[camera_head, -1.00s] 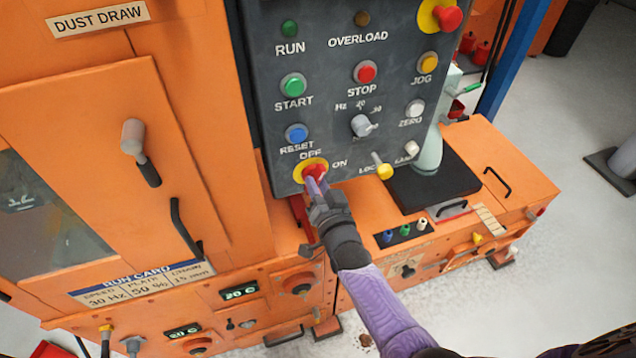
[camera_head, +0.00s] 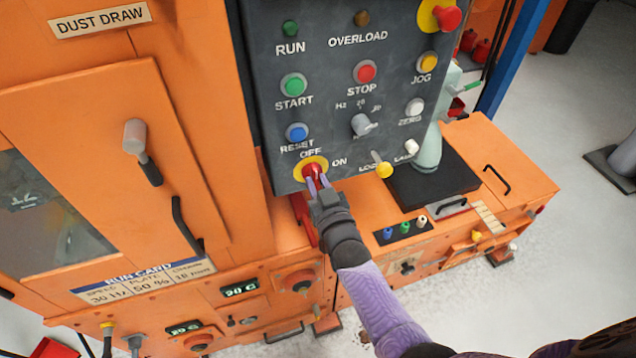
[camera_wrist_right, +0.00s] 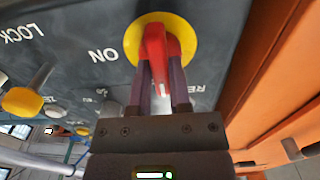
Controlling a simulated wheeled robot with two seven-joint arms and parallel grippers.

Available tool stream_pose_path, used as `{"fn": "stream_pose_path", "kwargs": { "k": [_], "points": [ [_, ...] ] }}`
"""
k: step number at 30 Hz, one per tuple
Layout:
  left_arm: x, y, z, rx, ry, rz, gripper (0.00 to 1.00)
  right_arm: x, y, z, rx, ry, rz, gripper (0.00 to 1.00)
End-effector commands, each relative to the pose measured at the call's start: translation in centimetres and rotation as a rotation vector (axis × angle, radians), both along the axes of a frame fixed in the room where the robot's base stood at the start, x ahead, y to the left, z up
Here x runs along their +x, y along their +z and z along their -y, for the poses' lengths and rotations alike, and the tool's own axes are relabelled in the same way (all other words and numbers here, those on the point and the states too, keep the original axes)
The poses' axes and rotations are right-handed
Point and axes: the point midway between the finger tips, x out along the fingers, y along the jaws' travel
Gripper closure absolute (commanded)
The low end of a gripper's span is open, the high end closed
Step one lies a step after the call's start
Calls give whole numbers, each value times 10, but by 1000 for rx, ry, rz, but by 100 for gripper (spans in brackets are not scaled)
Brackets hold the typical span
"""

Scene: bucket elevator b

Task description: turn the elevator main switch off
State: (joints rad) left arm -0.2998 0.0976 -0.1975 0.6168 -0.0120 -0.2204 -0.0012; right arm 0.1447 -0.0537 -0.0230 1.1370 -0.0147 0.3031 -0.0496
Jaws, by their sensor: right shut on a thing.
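The main switch (camera_head: 313,168) is a red handle on a yellow disc at the lower left of the dark control panel (camera_head: 330,115). OFF is printed above it and ON to its right. In the right wrist view the red handle (camera_wrist_right: 156,45) runs roughly up and down the picture across the disc, with ON, upside down, to its left. My right gripper (camera_head: 318,184) is shut on the handle, a purple finger on each side; these fingers (camera_wrist_right: 160,88) also show in the wrist view. The gripper hides the OFF mark there. My left gripper is out of view.
Above the switch are the blue reset button (camera_head: 296,132) and the green start button (camera_head: 293,86). A grey dial (camera_head: 362,124) and a yellow-ended lever (camera_head: 382,168) are to its right. An orange cabinet ledge (camera_head: 285,235) lies below the panel.

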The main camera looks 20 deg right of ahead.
Motion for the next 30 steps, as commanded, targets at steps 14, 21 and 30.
{"fn": "stream_pose_path", "kwargs": {
  "k": [14,21,30],
  "points": [
    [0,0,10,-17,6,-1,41,-1,-2,0,-3,0,-5,47],
    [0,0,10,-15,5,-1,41,0,-1,0,-2,0,-2,41],
    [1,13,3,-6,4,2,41,-40,1,2,-2,0,-4,41]
  ]
}}
